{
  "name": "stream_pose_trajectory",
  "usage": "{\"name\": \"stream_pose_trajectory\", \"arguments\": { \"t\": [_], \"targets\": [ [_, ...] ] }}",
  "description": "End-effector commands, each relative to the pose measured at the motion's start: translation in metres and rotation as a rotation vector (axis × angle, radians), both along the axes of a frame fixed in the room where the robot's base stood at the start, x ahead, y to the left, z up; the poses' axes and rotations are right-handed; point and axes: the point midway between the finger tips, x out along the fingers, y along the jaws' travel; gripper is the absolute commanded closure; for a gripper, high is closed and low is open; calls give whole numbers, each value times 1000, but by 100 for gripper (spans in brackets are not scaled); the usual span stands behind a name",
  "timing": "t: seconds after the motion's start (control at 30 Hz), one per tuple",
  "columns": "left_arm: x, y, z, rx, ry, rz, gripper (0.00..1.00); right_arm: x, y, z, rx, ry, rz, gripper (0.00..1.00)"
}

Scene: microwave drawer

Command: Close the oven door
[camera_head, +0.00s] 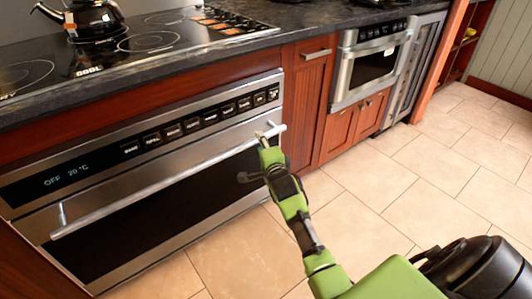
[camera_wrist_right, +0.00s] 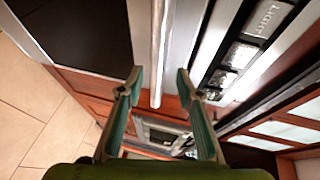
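The oven (camera_head: 150,165) is on the left of the head view, with a dark glass door (camera_head: 165,215) under a panel reading OFF 20 °C. The door looks upright and about flush with the oven front; any small gap cannot be told. A long silver handle (camera_head: 150,187) crosses its top, and also shows in the right wrist view (camera_wrist_right: 157,50). My right gripper (camera_head: 268,140) is at the handle's right end. In the wrist view my right gripper (camera_wrist_right: 158,82) is open, with the handle's end between its fingers and space on both sides. My left gripper is not in view.
A dark counter (camera_head: 300,22) with a cooktop and a black kettle (camera_head: 94,18) runs above the oven. A microwave drawer (camera_head: 370,65) and red wood cabinets (camera_head: 305,95) stand to the right. The tiled floor (camera_head: 410,180) in front is clear.

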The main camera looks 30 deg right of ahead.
Motion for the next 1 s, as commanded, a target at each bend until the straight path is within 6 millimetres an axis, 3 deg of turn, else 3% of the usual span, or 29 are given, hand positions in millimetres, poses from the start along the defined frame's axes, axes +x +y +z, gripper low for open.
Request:
{"name": "stream_pose_trajectory", "arguments": {
  "t": [0.2, 0.4, 1.0],
  "targets": [
    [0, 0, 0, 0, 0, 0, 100, -35, 12, 7, 1, 0, 1, 67],
    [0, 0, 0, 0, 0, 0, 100, -54, 19, 11, 1, 0, 1, 67],
    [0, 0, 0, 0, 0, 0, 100, -60, 21, 14, -1, -2, 1, 67]
  ]
}}
